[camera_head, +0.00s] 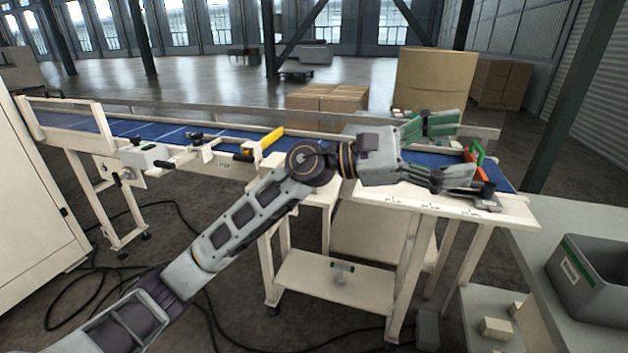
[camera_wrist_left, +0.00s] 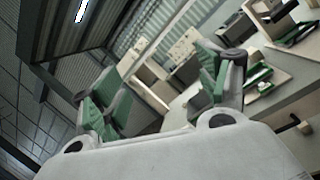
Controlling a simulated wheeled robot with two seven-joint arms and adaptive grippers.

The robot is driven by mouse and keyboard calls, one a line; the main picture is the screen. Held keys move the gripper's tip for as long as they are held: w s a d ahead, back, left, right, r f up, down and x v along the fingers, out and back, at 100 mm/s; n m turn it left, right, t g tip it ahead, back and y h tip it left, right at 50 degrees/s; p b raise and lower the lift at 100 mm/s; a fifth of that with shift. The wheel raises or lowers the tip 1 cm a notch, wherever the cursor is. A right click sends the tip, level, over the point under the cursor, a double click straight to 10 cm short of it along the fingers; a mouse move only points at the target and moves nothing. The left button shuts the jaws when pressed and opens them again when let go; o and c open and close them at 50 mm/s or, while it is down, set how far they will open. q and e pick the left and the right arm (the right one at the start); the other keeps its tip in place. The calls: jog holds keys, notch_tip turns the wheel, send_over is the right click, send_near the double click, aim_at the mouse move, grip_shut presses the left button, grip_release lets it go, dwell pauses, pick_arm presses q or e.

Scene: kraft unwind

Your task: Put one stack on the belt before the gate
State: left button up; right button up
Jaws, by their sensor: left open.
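The blue belt (camera_head: 225,133) runs across the head view inside cream side rails. A yellow bar (camera_head: 271,138), possibly the gate, stands across it left of my arm. My left gripper (camera_head: 462,150) is over the right end of the belt, fingers apart, with nothing visible between them. In the left wrist view its green-padded fingers (camera_wrist_left: 157,85) are also spread apart. An orange and green piece (camera_head: 477,161) stands at the belt's right end, close to the lower finger and partly hidden. I cannot make out a stack for certain. My right gripper is not in view.
A grey bin (camera_head: 592,280) stands on a bench at right, with small blocks (camera_head: 495,328) lower down. A white device (camera_head: 146,156) is mounted on the near rail. Cardboard boxes (camera_head: 328,98) stand behind the belt. My left arm crosses in front of the belt's middle.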

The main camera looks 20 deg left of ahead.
pick_arm(q)
jog(key=w+a+f+m+t+y+b, duration=0.2)
jog(key=w+a+f+m+y, duration=0.25)
jog(key=f, duration=0.25)
jog(key=w+a+f+m+t+y+b, duration=0.2)
jog(key=w+a+f+m+y, duration=0.1)
jog(key=f+m+y, duration=0.25)
jog(key=w+a+m+t+y+b, duration=0.1)
jog(key=w+a+y, duration=0.3)
jog(key=a, duration=0.6)
jog(key=w+a+m+t+y+b, duration=0.1)
jog(key=w+a+t+y+b, duration=0.1)
jog(key=a+y, duration=0.4)
jog(key=w+a+t, duration=0.1)
jog(key=w+a, duration=0.1)
jog(key=a, duration=0.3)
jog(key=shift+w+a+r, duration=0.2)
jog(key=shift+a+r, duration=0.1)
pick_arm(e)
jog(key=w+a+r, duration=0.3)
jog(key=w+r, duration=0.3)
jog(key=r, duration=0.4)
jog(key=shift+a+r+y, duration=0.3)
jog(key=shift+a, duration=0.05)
pick_arm(q)
jog(key=shift+w+f, duration=0.1)
